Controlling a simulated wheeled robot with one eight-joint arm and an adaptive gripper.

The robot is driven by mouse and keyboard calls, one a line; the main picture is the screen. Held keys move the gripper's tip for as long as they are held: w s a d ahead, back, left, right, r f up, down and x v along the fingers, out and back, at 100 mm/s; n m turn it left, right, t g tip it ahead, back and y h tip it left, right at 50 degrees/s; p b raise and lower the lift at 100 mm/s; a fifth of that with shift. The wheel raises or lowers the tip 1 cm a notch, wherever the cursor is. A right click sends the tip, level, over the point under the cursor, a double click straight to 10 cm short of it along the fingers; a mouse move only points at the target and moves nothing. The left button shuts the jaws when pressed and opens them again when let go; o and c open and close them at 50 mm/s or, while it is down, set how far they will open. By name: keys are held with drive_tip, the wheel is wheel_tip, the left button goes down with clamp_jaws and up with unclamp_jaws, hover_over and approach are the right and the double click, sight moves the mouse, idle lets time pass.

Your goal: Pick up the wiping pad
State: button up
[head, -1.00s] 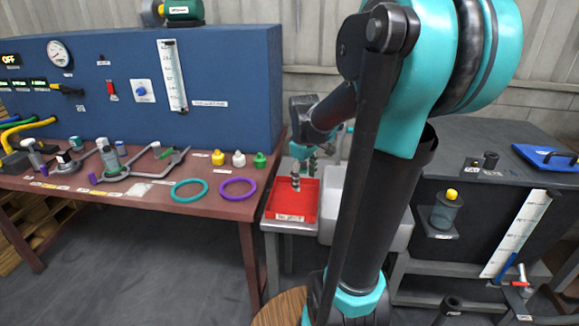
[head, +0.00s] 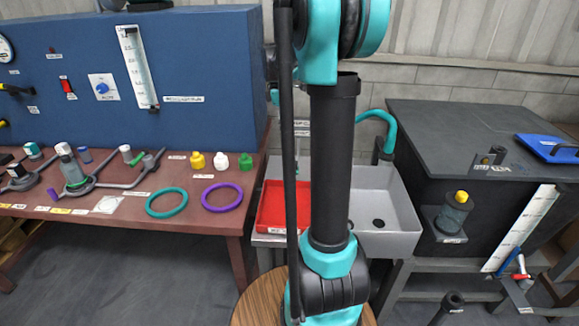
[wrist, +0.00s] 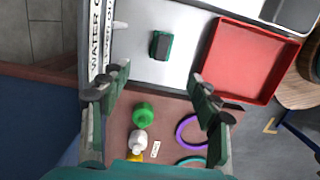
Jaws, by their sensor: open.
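A small green block with a dark top, likely the wiping pad (wrist: 160,45), lies on a pale grey metal surface (wrist: 190,18) in the upper middle of the wrist view. It is left of the red tray. My gripper (wrist: 158,80) is open and empty, its two fingers spread low on either side of the view. The pad shows beyond the fingertips, between their lines, with no finger touching it. In the head view my arm hides my gripper, and I cannot make out the pad there.
The red tray (head: 269,207) stands beside a grey sink (head: 393,232) with a teal tap (head: 377,117). Green, white and yellow bottles and two rings sit on the brown table (head: 120,226). A dark bench (head: 460,120) stands at the right.

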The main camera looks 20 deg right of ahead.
sight(291, 161)
drive_tip(key=f, duration=0.6)
drive_tip(key=d+f, duration=0.1)
drive_tip(key=f, duration=0.2)
drive_tip(key=shift+s, duration=0.15)
drive_tip(key=shift+s+d+f, duration=0.1)
drive_tip(key=shift+s+f, duration=0.05)
drive_tip(key=shift+f, duration=0.8)
drive_tip(key=shift+s+d+f, duration=0.1)
drive_tip(key=shift+f, duration=0.85)
drive_tip(key=shift+s+d+f, duration=0.1)
drive_tip(key=shift+s+f, duration=0.05)
drive_tip(key=shift+f, duration=0.8)
drive_tip(key=c, duration=1.2)
drive_tip(key=shift+c, duration=0.2)
drive_tip(key=shift+r, duration=0.1)
wheel_tip(291, 161, up, 20)
